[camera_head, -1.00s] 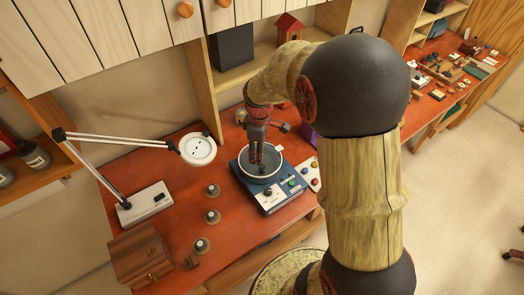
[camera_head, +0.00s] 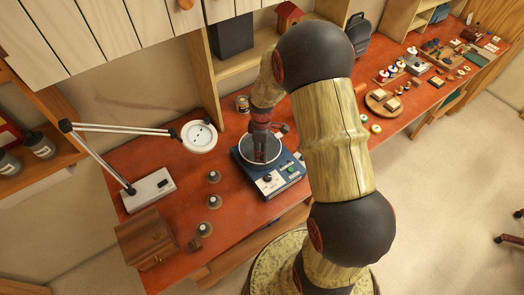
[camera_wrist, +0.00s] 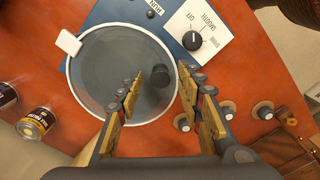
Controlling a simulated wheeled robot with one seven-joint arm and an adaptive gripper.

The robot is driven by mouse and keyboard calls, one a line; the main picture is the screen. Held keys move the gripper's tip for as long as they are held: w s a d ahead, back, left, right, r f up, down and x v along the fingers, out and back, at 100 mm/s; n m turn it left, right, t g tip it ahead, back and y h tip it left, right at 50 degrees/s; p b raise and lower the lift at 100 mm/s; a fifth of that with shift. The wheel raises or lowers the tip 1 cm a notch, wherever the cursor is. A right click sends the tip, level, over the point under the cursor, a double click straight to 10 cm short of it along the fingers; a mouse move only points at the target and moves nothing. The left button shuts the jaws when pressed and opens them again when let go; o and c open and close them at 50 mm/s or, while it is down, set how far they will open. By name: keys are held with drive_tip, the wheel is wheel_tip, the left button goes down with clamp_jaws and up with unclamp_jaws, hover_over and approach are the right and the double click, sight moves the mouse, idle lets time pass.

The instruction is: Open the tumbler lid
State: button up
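The tumbler (camera_head: 270,183) is a blue box with a white control panel and a round pan on top. Its round, see-through grey lid (camera_wrist: 105,75) lies flat in a pale rim, with a white tab (camera_wrist: 68,43) at the upper left in the wrist view. A black knob (camera_wrist: 160,76) shows toward the lid's right side. My gripper (camera_wrist: 160,74) is open, pointing down over the lid, with the knob between its fingertips in the picture. I cannot tell if they touch it. In the head view my gripper (camera_head: 261,155) hides part of the lid (camera_head: 247,151).
A desk lamp (camera_head: 199,135) reaches in from the left. Several small knobbed pieces (camera_head: 214,177) stand left of the tumbler, and a wooden box (camera_head: 147,240) sits at the bench's near left corner. Cans (camera_wrist: 36,122) stand beside the tumbler. Shelving (camera_head: 205,85) rises behind.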

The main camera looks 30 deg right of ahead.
drive_tip(key=c, duration=0.3)
clamp_jaws()
idle(0.7)
